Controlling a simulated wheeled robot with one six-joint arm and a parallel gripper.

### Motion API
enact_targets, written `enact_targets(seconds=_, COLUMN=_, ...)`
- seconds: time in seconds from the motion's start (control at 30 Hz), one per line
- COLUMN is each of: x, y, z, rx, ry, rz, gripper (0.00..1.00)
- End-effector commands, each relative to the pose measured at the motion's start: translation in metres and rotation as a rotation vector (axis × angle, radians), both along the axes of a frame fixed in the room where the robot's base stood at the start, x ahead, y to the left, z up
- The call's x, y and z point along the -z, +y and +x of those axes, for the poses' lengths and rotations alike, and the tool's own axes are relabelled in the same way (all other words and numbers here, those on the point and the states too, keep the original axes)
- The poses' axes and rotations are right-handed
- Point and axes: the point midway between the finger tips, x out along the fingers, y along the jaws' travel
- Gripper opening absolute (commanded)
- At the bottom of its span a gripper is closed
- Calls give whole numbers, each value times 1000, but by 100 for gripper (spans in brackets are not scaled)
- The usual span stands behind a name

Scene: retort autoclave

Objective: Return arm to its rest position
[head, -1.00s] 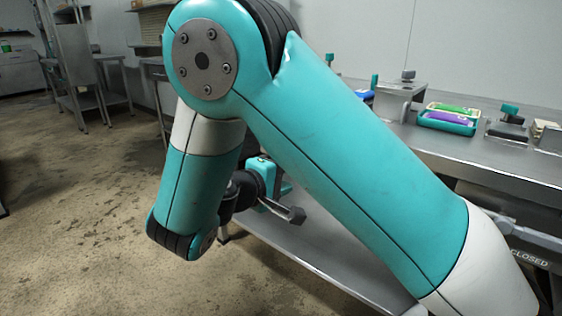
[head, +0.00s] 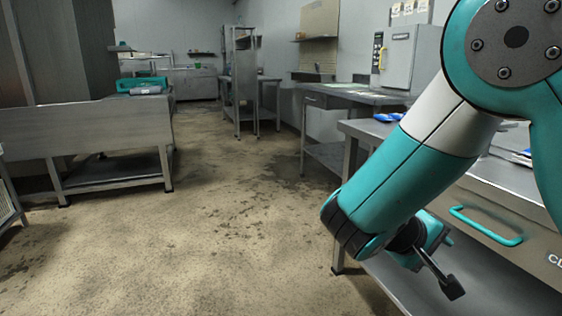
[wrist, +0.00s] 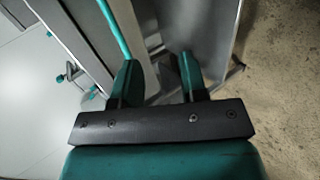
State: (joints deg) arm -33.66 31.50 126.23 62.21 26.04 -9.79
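My teal arm fills the right side of the head view, folded with its lower link slanting down and left. My gripper (wrist: 159,78) shows in the wrist view with its two dark teal fingers apart and nothing between them. In the head view, my gripper (head: 440,265) is partly hidden by the wrist link. It hangs low in front of the steel bench with a teal handle (head: 487,227), beside the bench's lower shelf. I cannot tell from the pictures whether it touches the bench.
A steel bench (head: 75,128) with a teal item (head: 142,84) on it stands at the left. A shelf rack (head: 243,80) and a wall counter (head: 345,92) stand farther back. The stained floor (head: 215,235) between them is clear.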

Motion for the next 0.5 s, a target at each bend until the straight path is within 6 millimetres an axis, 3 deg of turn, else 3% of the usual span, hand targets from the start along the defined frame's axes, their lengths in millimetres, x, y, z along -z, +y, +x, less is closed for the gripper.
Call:
enact_targets(seconds=0.07, x=3, y=5, z=-13, rx=7, ry=36, rz=177, gripper=39)
enact_targets(seconds=0.27, x=1, y=46, z=-59, rx=-45, ry=148, rz=601, gripper=39)
enact_targets(seconds=0.5, x=-34, y=107, z=-129, rx=-202, ry=272, rz=1001, gripper=39)
